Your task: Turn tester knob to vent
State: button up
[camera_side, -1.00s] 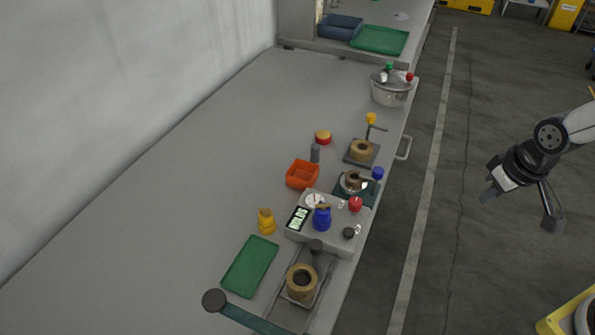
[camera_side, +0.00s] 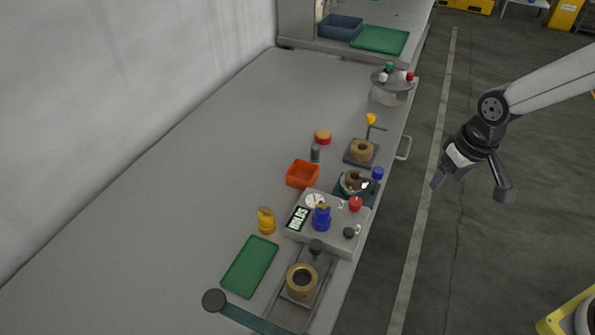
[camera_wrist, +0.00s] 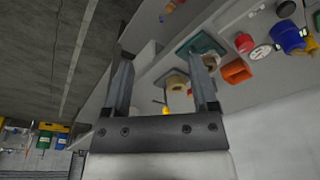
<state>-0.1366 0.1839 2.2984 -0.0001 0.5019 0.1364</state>
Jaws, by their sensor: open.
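The tester is a grey box (camera_side: 330,243) at the bench's front edge, with a small lit display (camera_side: 297,218) and a white dial (camera_side: 315,201). It carries a blue knob (camera_side: 321,218), a red knob (camera_side: 355,203) and a black knob (camera_side: 348,232). Which one has the vent position cannot be told; no vent mark is readable. The blue knob (camera_wrist: 287,37) and red knob (camera_wrist: 244,43) also show at upper right in the wrist view. My gripper (camera_side: 470,188) is open and empty, off the bench to the right, apart from the tester. Its spread fingers (camera_wrist: 163,60) show in the wrist view.
Near the tester are an orange tray (camera_side: 301,175), a yellow object (camera_side: 266,222), a green mat (camera_side: 249,268) and a brown ring (camera_side: 301,283). A pot (camera_side: 391,93) stands further back. The bench's left part is clear, beside a white wall (camera_side: 130,100).

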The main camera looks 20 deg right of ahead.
jog(key=g, duration=0.2)
send_over(355, 201)
jog(key=d, duration=0.1)
jog(key=shift+s+f, duration=0.15)
jog(key=shift+f, duration=0.6)
jog(key=shift+a+f, duration=0.1)
jog(key=shift+a, duration=0.4)
jog(key=shift+f, duration=0.1)
jog(key=shift+f, duration=3.8)
grip_shut()
